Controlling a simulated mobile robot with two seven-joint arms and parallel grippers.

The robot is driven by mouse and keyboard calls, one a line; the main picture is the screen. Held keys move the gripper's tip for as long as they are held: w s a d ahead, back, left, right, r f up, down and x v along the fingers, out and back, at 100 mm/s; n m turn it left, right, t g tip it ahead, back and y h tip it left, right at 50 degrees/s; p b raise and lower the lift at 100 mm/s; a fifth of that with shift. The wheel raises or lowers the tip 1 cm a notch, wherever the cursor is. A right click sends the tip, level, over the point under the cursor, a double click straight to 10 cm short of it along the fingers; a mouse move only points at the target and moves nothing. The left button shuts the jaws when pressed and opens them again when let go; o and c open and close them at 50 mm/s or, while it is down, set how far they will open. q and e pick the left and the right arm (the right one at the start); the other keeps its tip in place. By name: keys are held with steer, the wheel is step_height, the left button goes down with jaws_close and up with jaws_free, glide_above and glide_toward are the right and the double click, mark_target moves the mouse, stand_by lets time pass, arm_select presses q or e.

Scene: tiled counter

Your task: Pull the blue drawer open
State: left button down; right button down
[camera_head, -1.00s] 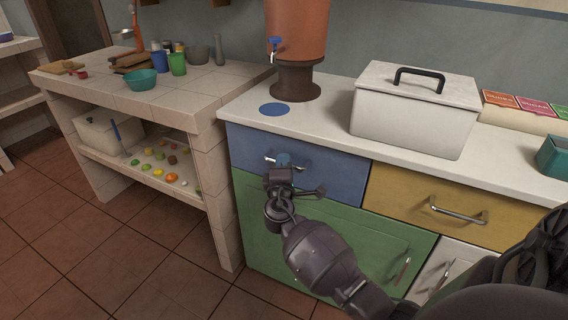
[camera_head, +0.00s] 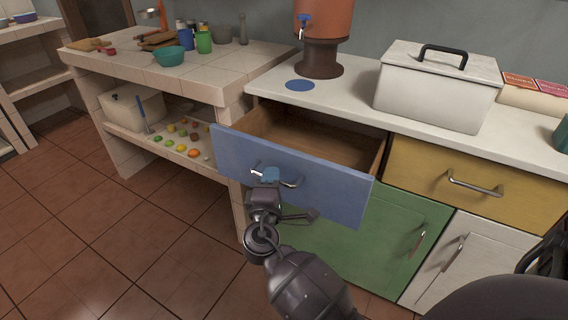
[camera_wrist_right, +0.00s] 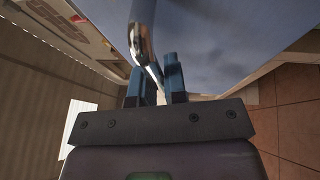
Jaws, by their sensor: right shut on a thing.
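The blue drawer (camera_head: 318,192) stands well out from the counter, and its bare wooden inside shows behind the front panel. Its silver handle (camera_head: 289,183) is on the front. My right gripper (camera_head: 270,175) is shut on this handle, its blue fingers around the bar. In the right wrist view the blue fingers (camera_wrist_right: 160,80) close about the metal handle (camera_wrist_right: 143,48), with the blue drawer front (camera_wrist_right: 225,30) beyond. My left gripper does not show in any view.
A yellow drawer (camera_head: 480,170) and a green door (camera_head: 365,240) are shut beside and below the blue drawer. A white lidded box (camera_head: 430,95) and an orange dispenser (camera_head: 325,20) stand on the counter. The tiled floor (camera_head: 130,230) at the left is clear.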

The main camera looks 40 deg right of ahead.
steer(key=s+a, duration=0.3)
steer(key=a, duration=0.4)
steer(key=shift+a, duration=0.4)
steer(key=shift+s, duration=0.1)
steer(key=c, duration=1.2)
jaws_free()
steer(key=v, duration=1)
steer(key=shift+s+a, duration=0.25)
steer(key=shift+s, duration=0.05)
